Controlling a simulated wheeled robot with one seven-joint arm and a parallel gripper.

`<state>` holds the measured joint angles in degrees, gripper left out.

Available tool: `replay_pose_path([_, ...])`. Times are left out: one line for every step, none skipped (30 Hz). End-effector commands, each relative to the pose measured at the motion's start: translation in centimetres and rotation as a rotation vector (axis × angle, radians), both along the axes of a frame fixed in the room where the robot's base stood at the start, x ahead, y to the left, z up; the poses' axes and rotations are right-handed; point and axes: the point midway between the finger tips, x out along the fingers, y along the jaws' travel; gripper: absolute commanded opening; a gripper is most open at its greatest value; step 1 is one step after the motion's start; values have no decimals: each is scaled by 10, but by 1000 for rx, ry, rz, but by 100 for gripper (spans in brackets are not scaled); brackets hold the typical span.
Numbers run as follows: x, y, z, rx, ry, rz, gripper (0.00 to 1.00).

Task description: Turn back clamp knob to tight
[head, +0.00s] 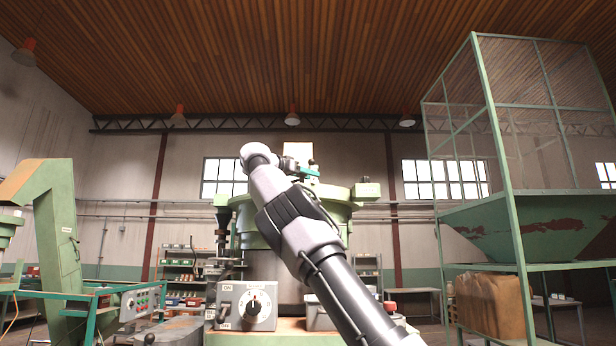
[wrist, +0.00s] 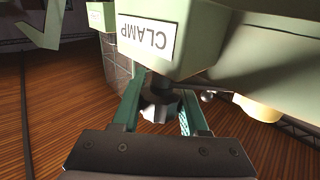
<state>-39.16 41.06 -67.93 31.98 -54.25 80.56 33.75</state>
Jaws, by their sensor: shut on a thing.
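In the wrist view, which looks upside down, a pale green box (wrist: 205,35) carries a white label (wrist: 146,40) reading CLAMP. A dark grey lobed clamp knob (wrist: 160,106) sits on a short shaft at the box. My gripper (wrist: 160,92) has its teal fingers on either side of the knob and is shut on it. The knob's setting cannot be read. In the head view my gripper (head: 308,172) is small, at the rim of the large green hopper bowl (head: 338,193); the knob cannot be made out there.
A control box with a black dial (head: 254,305) stands below the bowl. A green frame with a mesh cage (head: 515,180) stands at the right, and a green conveyor housing (head: 58,230) at the left. In the wrist view, a rod (wrist: 215,88) passes close to the right finger.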

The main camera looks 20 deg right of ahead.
Motion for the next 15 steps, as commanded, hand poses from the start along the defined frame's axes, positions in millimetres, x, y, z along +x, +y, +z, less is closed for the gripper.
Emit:
replay_pose_path([0, 0, -1, 1, 2, -1, 0])
replay_pose_path([0, 0, -1, 1, 2, -1, 51])
replay_pose_path([0, 0, -1, 1, 2, -1, 66])
replay_pose_path([0, 0, -1, 1, 2, -1, 74])
replay_pose_path([0, 0, -1, 1, 2, -1, 74])
replay_pose_path([0, 0, -1, 2, 1, -1, 74])
replay_pose_path([0, 0, -1, 2, 1, -1, 74])
replay_pose_path([0, 0, -1, 2, 1, -1, 74])
replay_pose_path([0, 0, -1, 1, 1, 0, 74])
replay_pose_path([0, 0, -1, 1, 1, 0, 74])
replay_pose_path([0, 0, -1, 1, 1, 0, 74])
replay_pose_path([0, 0, 0, 1, 1, 0, 74])
replay_pose_path([0, 0, -1, 1, 1, 0, 74])
replay_pose_path([-1, 1, -1, 1, 1, 0, 74])
replay_pose_path([-2, 4, 0, 1, 1, 1, 74])
